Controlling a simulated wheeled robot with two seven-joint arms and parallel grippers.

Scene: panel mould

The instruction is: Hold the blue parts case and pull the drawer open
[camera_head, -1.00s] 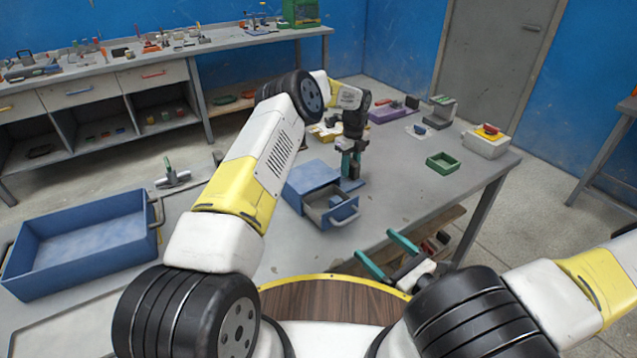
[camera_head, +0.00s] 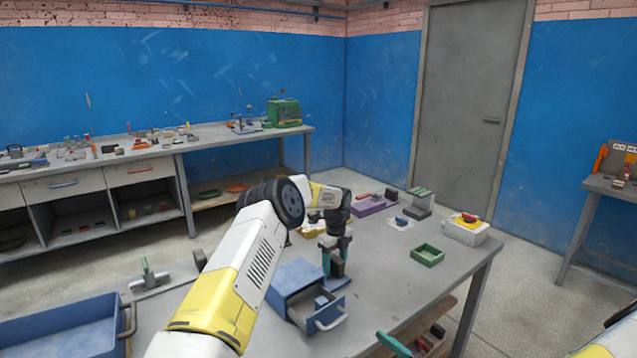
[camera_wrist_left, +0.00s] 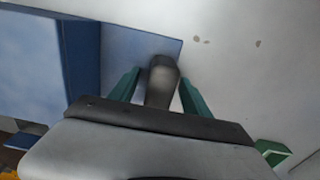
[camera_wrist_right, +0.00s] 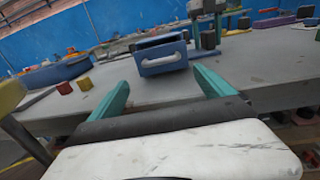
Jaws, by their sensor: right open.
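The blue parts case (camera_head: 297,276) stands on the grey table, with its drawer (camera_head: 318,312) pulled partly out toward me. The drawer has a pale grey bow handle (camera_head: 331,320); the handle also shows in the right wrist view (camera_wrist_right: 162,60). My left gripper (camera_head: 337,264) points down at the right side of the case. Its teal fingers stand on both sides of a dark grey upright post (camera_wrist_left: 162,82) on the case's blue base plate, and look closed on it. My right gripper (camera_wrist_right: 161,78) is open and empty, in front of the drawer and apart from the handle.
A large blue bin (camera_head: 60,335) is at the left. A green tray (camera_head: 427,256), a white box (camera_head: 466,231) and a purple block (camera_head: 370,206) stand farther back on the table.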

